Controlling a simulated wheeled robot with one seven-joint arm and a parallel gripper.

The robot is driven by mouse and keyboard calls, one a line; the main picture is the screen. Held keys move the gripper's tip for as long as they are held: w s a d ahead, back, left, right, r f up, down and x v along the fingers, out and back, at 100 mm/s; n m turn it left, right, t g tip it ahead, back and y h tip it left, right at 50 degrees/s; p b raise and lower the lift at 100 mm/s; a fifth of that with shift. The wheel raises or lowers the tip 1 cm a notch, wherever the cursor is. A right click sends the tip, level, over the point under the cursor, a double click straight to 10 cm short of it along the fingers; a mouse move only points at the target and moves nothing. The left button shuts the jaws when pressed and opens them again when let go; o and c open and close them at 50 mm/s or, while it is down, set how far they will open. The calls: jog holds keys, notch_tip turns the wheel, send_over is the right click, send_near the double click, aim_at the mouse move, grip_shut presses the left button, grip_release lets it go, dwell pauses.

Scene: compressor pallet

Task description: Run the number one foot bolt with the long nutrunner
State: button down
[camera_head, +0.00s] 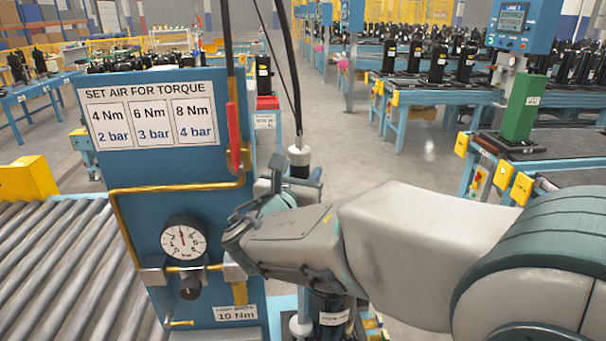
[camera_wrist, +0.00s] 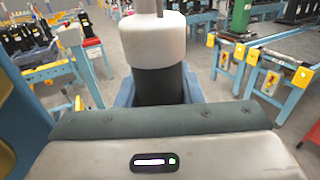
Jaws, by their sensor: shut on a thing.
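The nutrunner (camera_head: 299,157) hangs upright on a dark hose, with a white collar over a black body. My gripper (camera_head: 290,186) is shut on the black body, just below the collar. In the wrist view the white collar (camera_wrist: 152,42) and black body stand between the fingers of my gripper (camera_wrist: 160,95). The tool's lower end is not clear behind my wrist. A black compressor (camera_head: 332,303) with a white label shows partly below my wrist. Its foot bolts cannot be made out.
A blue panel (camera_head: 140,160) with a torque chart stands close at left. Its gauge (camera_head: 184,241) needle points straight up, near 3. A roller conveyor (camera_head: 60,265) lies left. A green block (camera_head: 520,105) stands on a right bench.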

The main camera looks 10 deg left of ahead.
jog(key=shift+s+b, duration=0.1)
jog(key=shift+b, duration=0.2)
jog(key=shift+f, duration=0.25)
jog(key=shift+f+b, duration=2.05)
jog(key=shift+b, duration=0.05)
jog(key=shift+f+b, duration=1.65)
jog(key=shift+f, duration=0.25)
dwell(1.3)
